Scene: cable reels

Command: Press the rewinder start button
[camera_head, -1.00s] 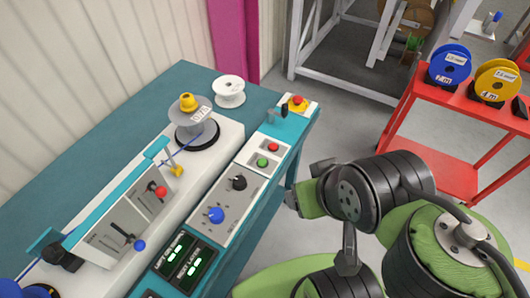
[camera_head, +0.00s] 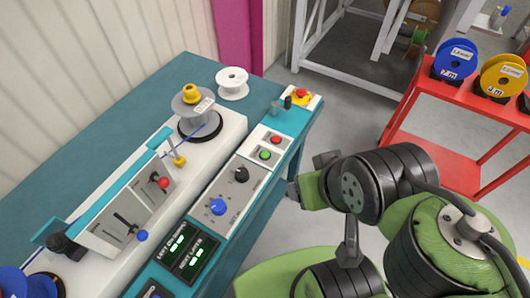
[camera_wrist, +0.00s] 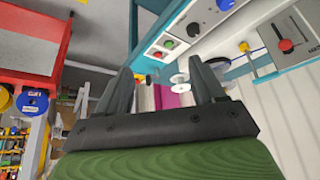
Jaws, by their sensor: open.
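The green button (camera_head: 265,154) sits on a white button plate of the rewinder bench, just in front of a red button (camera_head: 276,140). The green button also shows in the wrist view (camera_wrist: 168,44), with the red one (camera_wrist: 157,55) beside it. No label on either button is readable. My gripper (camera_wrist: 160,67) is open and empty in the wrist view, with its dark fingers spread apart. The button plate appears beyond the fingertips, and nothing is touching it. In the head view my arm is right of the bench, and the fingers cannot be made out.
A blue knob (camera_head: 217,207) and a black knob (camera_head: 241,174) are on the same panel. A yellow box with a red stop button (camera_head: 302,93) is at the bench's far corner. A white spool (camera_head: 233,82) stands nearby. A red cart (camera_head: 440,150) holds reels at right.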

